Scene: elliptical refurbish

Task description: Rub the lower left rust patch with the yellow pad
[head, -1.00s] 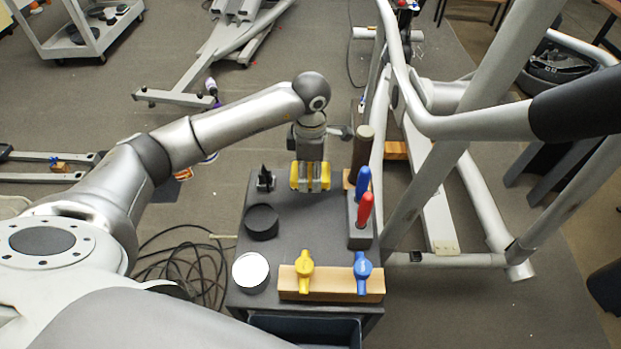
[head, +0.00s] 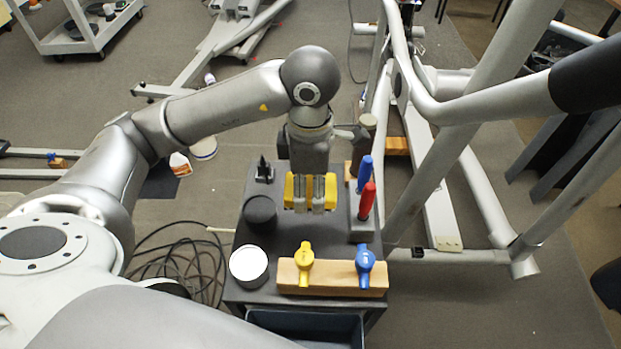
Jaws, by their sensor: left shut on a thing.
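My left gripper (head: 312,207) is shut on the yellow pad (head: 331,190), whose yellow sides show on both sides of the grey fingers. It holds the pad over the right part of the dark cart top (head: 286,228), just left of the blue- and red-handled tools. The grey tubular frame of the elliptical (head: 463,135) stands to the right, apart from the gripper. I cannot make out any rust patch on it. My right gripper is not in view.
A wooden rack (head: 333,277) with yellow and blue knobbed tools sits at the cart's near edge. A black round tin (head: 261,213) and a white-topped tin (head: 249,264) are on the left. Blue-handled (head: 365,170) and red-handled (head: 367,200) tools stand upright beside the gripper. Cables lie on the floor.

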